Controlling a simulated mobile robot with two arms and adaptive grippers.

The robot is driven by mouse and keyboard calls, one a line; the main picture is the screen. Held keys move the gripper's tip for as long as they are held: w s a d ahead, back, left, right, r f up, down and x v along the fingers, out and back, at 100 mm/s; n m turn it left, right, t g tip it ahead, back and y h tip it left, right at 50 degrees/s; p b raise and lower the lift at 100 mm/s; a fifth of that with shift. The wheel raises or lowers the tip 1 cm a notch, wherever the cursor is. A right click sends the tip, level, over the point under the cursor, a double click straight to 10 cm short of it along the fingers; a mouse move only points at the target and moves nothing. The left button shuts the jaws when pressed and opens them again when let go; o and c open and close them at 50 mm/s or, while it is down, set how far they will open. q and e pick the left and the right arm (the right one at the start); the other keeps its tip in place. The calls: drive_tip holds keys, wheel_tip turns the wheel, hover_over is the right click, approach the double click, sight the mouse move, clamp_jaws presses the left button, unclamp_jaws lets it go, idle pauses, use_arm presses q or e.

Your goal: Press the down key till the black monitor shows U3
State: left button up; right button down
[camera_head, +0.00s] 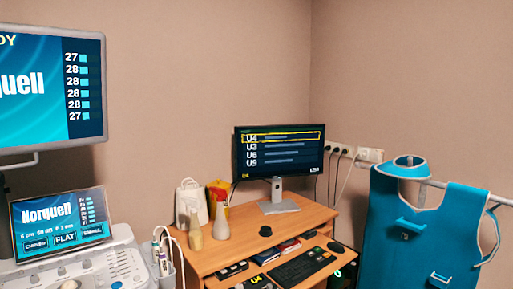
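The black monitor (278,178) stands on a silver stand at the back of a wooden desk (215,256). Its screen lists U4, U3, U6 and U9 from top to bottom. A yellow frame surrounds the top row, U4, and a small yellow label in the lower left corner seems to read U4. A black keyboard or keypad (292,272) lies on the desk's front part, with a small coloured patch on it. A small black device (257,283) with yellow marks sits to its left. I cannot make out the down key. Neither of my grippers is in view.
Bottles (220,219), a white bag (189,198) and a yellow-red container (217,190) crowd the desk's left. An ultrasound console (110,266) with screens stands left. A blue apron (420,235) hangs on a rack right. A dark mouse (335,247) lies near the desk's right edge.

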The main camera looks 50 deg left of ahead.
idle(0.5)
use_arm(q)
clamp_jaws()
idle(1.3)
